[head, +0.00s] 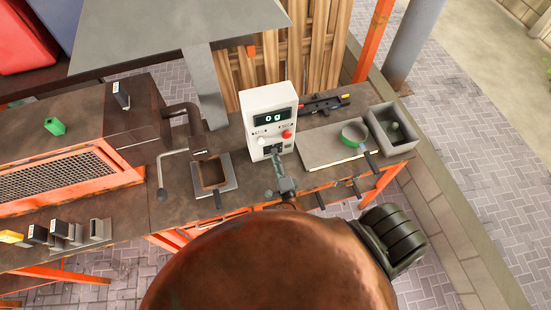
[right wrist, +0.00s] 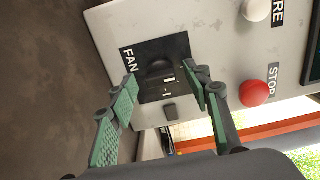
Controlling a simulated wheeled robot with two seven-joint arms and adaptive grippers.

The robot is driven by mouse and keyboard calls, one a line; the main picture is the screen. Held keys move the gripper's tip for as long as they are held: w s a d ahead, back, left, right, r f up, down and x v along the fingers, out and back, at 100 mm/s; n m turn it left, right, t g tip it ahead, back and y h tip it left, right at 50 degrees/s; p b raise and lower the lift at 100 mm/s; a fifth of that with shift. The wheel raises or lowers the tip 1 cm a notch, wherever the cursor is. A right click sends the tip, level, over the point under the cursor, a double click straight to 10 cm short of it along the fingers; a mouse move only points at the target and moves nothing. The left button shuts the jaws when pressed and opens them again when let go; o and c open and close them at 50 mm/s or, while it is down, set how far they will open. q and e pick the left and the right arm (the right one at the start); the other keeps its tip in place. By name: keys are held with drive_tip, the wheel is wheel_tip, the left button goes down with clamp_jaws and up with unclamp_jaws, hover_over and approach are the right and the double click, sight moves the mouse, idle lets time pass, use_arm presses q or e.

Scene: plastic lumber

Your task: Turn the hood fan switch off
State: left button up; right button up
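The hood fan switch (right wrist: 157,68) is a black knob on a dark plate marked FAN on a white control box (head: 268,105). In the right wrist view its knob sits between and a little beyond my fingertips. I cannot tell whether it is on or off. My right gripper (right wrist: 161,78) is open, its green-padded fingers on either side of the switch, with nothing held. It also shows in the head view (head: 276,163), just in front of the lower part of the box, hiding part of the switch. My left gripper is not in view.
A red STOP button (right wrist: 253,93) and a white button (right wrist: 257,9) sit near the switch. A grey board (head: 318,148) with a green ring (head: 354,134) and a grey bin (head: 391,131) stand right of the box.

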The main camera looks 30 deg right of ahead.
drive_tip(key=shift+s, duration=0.1)
drive_tip(key=v, duration=1.1)
drive_tip(key=shift+s+a, duration=0.2)
drive_tip(key=shift+s, duration=0.2)
